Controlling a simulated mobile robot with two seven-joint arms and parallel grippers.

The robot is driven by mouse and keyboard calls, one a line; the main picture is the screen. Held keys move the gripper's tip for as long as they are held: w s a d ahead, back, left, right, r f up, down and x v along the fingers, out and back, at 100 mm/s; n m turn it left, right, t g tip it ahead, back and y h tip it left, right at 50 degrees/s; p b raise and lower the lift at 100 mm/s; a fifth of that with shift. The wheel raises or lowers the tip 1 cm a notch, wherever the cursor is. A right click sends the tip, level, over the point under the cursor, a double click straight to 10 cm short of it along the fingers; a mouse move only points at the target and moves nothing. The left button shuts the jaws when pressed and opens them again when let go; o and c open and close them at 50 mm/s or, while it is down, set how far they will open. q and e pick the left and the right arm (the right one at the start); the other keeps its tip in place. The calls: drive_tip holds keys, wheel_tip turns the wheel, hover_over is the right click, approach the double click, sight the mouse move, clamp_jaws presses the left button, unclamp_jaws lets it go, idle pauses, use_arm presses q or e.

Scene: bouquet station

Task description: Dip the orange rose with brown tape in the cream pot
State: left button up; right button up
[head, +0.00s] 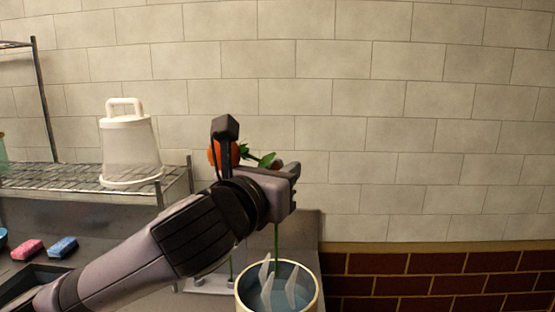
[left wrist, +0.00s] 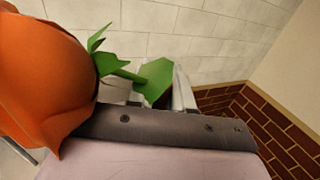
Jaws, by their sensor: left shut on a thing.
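The orange rose (head: 215,153) shows its bloom behind the dark upper part of my left gripper (head: 284,180). A green leaf (head: 262,160) shows just right of the bloom. In the left wrist view the bloom (left wrist: 40,85) is large at the left, and a leaf (left wrist: 155,80) lies by the pale fingers. My left gripper is shut on the rose. The cream pot (head: 241,296), with bluish liquid inside, stands below. A thin green stem (head: 276,240) runs down from behind my gripper toward the pot. I cannot make out brown tape. My right gripper is not seen.
Pale angular shapes (head: 266,280) show at the pot's opening; I cannot tell what they are. A white lidded container (head: 130,148) stands on a wire shelf (head: 60,180) at left. Pink (head: 27,249) and blue (head: 63,247) blocks lie below. A tiled wall (head: 420,120) closes the back.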

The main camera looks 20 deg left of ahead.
use_arm(q)
wheel_tip(320, 180, down, 12)
drive_tip(key=b, duration=0.5)
idle(0.5)
idle(4.6)
wheel_tip(320, 180, up, 4)
drive_tip(key=p, duration=0.3)
drive_tip(key=shift+f, duration=0.2)
wheel_tip(320, 180, up, 8)
drive_tip(key=p, duration=0.2)
hover_over(275, 228)
drive_tip(key=w, duration=0.2)
drive_tip(key=shift+w+d, duration=0.1)
drive_tip(key=shift+d, duration=0.05)
